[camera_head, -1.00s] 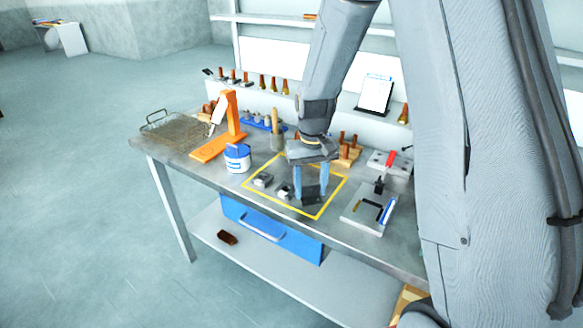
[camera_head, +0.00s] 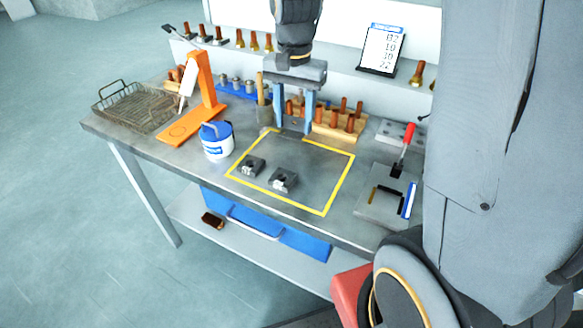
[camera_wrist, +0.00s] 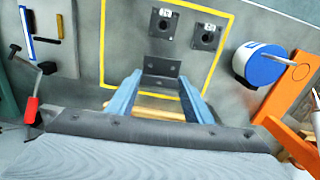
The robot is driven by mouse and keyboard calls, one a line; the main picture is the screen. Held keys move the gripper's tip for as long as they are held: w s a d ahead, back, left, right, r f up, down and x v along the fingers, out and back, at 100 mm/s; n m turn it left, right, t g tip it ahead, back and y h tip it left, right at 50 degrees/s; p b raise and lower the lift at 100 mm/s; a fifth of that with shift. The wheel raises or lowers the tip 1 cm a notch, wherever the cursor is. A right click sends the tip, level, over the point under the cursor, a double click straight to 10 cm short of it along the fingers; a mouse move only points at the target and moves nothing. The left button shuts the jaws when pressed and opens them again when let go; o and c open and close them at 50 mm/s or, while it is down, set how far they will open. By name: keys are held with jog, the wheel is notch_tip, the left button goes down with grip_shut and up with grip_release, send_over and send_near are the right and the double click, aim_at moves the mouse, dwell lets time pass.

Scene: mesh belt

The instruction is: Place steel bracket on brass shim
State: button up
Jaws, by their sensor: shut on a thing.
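My gripper (camera_head: 295,128) is shut on a dark grey angled plate with holes, which looks like the steel bracket (camera_wrist: 161,70). In the wrist view the bracket sits between the two blue fingertips. In the head view it is hard to make out between the fingers. My gripper is at the back edge of the yellow-outlined square, in front of the wooden rack. Two dark blocks with white tags, one at left (camera_head: 252,166) and one at right (camera_head: 283,180), stand inside the square. I cannot pick out a brass shim in either view.
A blue-and-white tub (camera_head: 216,140) and an orange stand (camera_head: 205,90) are left of the square. A wire basket (camera_head: 140,108) is at the far left. A wooden rack (camera_head: 335,125) with copper-coloured pins stands behind. A grey plate (camera_head: 385,205) lies at right. The square's right half is clear.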

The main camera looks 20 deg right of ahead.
aim_at(295, 131)
jog(key=shift+s, duration=0.2)
jog(key=shift+m, duration=0.3)
notch_tip(295, 131, down, 5)
jog(key=shift+s+r+p, duration=0.1)
jog(key=shift+p, duration=0.55)
jog(key=shift+f+p, duration=0.5)
jog(key=shift+f, duration=1.9)
jog(key=shift+f, duration=0.1)
jog(key=o, duration=1.1)
